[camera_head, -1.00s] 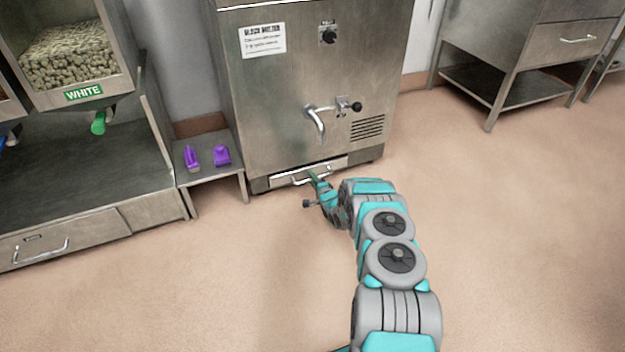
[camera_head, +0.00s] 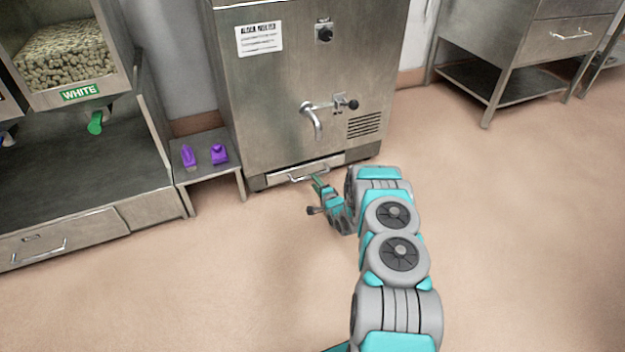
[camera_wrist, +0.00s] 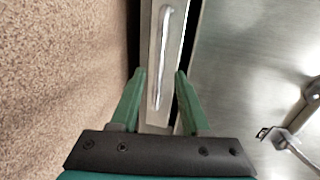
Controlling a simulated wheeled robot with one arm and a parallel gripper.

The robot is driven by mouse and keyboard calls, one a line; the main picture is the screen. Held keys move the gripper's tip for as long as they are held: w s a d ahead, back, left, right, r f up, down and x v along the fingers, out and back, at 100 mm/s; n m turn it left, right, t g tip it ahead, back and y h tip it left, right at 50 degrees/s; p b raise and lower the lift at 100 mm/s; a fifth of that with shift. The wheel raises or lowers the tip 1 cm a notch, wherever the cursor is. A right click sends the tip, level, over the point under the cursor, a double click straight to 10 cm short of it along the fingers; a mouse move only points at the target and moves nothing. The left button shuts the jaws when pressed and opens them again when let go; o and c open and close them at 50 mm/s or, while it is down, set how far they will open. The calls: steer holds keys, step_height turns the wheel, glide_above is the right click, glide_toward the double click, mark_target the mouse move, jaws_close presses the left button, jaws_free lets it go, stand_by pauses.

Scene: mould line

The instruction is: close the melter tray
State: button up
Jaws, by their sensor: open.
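The melter (camera_head: 310,85) is a tall steel cabinet with a tap on its front. Its tray (camera_head: 276,181) is at the bottom, with a pale front and a bar handle (camera_head: 300,177). The tray front looks close to the cabinet face; I cannot tell whether it is fully flush. In the wrist view, the tray front (camera_wrist: 151,100) and silver handle (camera_wrist: 161,50) lie ahead, with a dark gap between tray and cabinet. My gripper (camera_head: 316,181) is just in front of the handle, open and empty. Its green fingers (camera_wrist: 160,78) are spread either side of the tray front's line.
A low steel side table (camera_head: 208,170) with two purple scoops (camera_head: 219,153) stands left of the melter. A bin labelled WHITE (camera_head: 82,93) is above the bench at far left. A steel table (camera_head: 500,85) stands at right. The floor in front is clear.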

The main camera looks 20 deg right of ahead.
steer(key=shift+v, duration=0.8)
step_height(320, 180, up, 16)
steer(key=s+n+g+h+p, duration=0.1)
steer(key=n+g+h+p, duration=0.15)
steer(key=n+g, duration=0.25)
steer(key=s+a+r+n+g+p, duration=0.3)
steer(key=s+a+r+n+g, duration=0.1)
steer(key=s+r, duration=0.9)
steer(key=s+a+r+n+g+p, duration=0.1)
steer(key=s+a+r, duration=0.4)
steer(key=s, duration=1)
steer(key=s+a+r+n+g+y+p, duration=0.1)
steer(key=s+a+r+n+g, duration=0.3)
steer(key=s, duration=1.1)
steer(key=s+a+r+n+g+y+p, duration=0.1)
steer(key=s+a+r, duration=0.6)
steer(key=s, duration=0.8)
step_height(320, 180, up, 3)
steer(key=n+g+p, duration=0.1)
steer(key=n+g, duration=0.1)
steer(key=shift+n, duration=0.3)
steer(key=shift+r, duration=0.1)
